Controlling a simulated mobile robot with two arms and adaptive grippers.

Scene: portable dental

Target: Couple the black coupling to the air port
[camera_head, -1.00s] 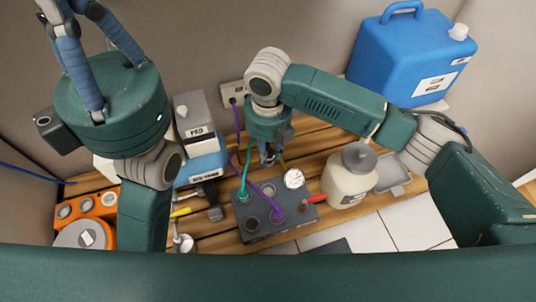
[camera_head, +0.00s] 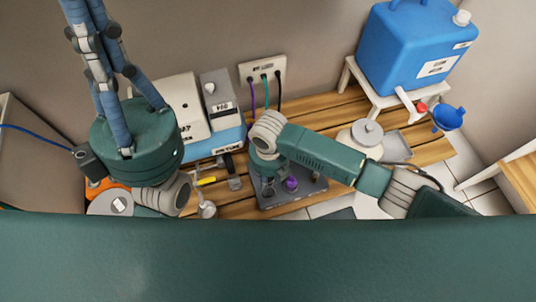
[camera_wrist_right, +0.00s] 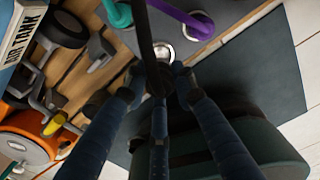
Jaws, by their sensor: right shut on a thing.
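In the right wrist view my right gripper (camera_wrist_right: 162,95) is shut on the black coupling (camera_wrist_right: 160,78), whose black hose rises toward the top edge. A bright metal port ring (camera_wrist_right: 164,53) shows just beyond the coupling; I cannot tell whether they touch or whether this is the air port. In the head view my right gripper (camera_head: 268,186) is low over the dark grey port block (camera_head: 282,202), and the arm hides the coupling. My left gripper (camera_head: 108,55) points up at the upper left, apparently empty; its tips are cut off or unclear.
A purple coupling (camera_head: 291,184) sits on the block; a green hose (camera_wrist_right: 118,12) shows in the wrist view. Purple, green and black hoses hang from a wall plate (camera_head: 262,69). A white-lidded jar (camera_head: 367,132) stands right of the arm, and a blue tank (camera_head: 415,50) stands behind.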

